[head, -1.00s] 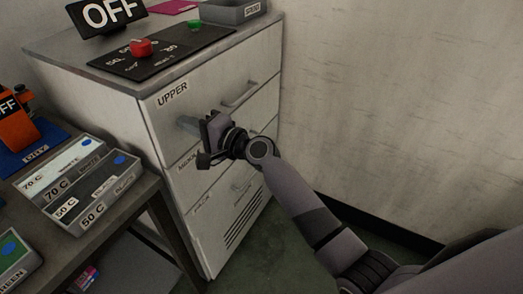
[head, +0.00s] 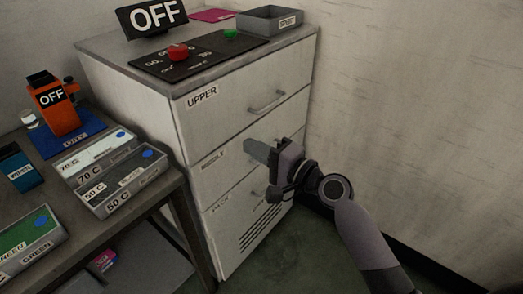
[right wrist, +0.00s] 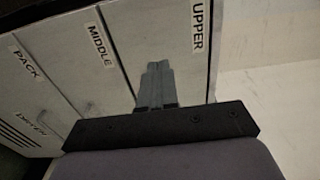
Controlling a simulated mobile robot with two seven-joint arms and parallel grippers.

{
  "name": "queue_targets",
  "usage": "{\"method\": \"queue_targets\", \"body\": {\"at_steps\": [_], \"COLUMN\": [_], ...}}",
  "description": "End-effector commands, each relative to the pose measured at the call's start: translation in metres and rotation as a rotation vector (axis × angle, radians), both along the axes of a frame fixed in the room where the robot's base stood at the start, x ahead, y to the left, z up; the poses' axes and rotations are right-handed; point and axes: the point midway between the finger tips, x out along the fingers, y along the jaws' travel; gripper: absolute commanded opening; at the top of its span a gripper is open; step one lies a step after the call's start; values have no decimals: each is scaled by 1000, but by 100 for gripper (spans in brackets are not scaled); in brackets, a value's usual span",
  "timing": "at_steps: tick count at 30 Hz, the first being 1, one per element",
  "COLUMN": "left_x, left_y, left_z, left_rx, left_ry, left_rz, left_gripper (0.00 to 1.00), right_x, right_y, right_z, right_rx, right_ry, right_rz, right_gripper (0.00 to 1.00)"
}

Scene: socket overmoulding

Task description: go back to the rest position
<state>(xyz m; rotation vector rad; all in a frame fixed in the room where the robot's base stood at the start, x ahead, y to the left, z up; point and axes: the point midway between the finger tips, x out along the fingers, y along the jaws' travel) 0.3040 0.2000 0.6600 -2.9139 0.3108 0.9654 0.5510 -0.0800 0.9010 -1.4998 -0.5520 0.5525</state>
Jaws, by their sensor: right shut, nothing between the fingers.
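My right gripper (head: 254,149) is in front of the white drawer cabinet (head: 185,125), near the middle drawer and below the upper drawer's handle. Its fingers are shut and empty, pointing left. In the right wrist view the shut fingers (right wrist: 156,82) point toward the cabinet face, between the MIDDLE and UPPER labels. I cannot tell whether they touch it. The drawers look shut. My left gripper is not in view.
On the cabinet stand an OFF sign (head: 152,16), a black panel with a red knob (head: 178,52) and a grey tray (head: 270,21). A table (head: 165,187) with labelled bins (head: 120,185) and an orange device (head: 55,108) is at left. Floor at right is open.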

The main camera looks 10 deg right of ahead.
Motion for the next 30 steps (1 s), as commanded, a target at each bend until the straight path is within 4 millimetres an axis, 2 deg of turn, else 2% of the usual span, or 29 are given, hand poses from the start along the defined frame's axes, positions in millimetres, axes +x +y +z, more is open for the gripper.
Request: {"method": "queue_targets", "body": {"at_steps": [3,11,14,16,20,24,27,30], "left_x": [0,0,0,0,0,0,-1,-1], "left_y": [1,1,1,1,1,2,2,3], "left_z": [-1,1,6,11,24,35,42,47], "left_rx": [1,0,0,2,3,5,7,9], "left_ry": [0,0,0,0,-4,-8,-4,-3], "left_rz": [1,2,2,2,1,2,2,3], "left_gripper": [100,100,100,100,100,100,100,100], "right_x": [-8,-14,-23,-35,-73,-124,-164,-200], "right_y": [-7,-11,-17,-25,-48,-73,-91,-105], "right_z": [-1,-4,-22,-45,-94,-138,-160,-174], "right_rx": [-1,-16,-96,-206,-495,-836,-1071,-1274], "right_ry": [1,1,-2,-9,-33,-72,-105,-142], "right_rz": [0,-5,-33,-64,-112,-109,-69,-12], "right_gripper": [0,0,0,0,0,0,0,0]}}
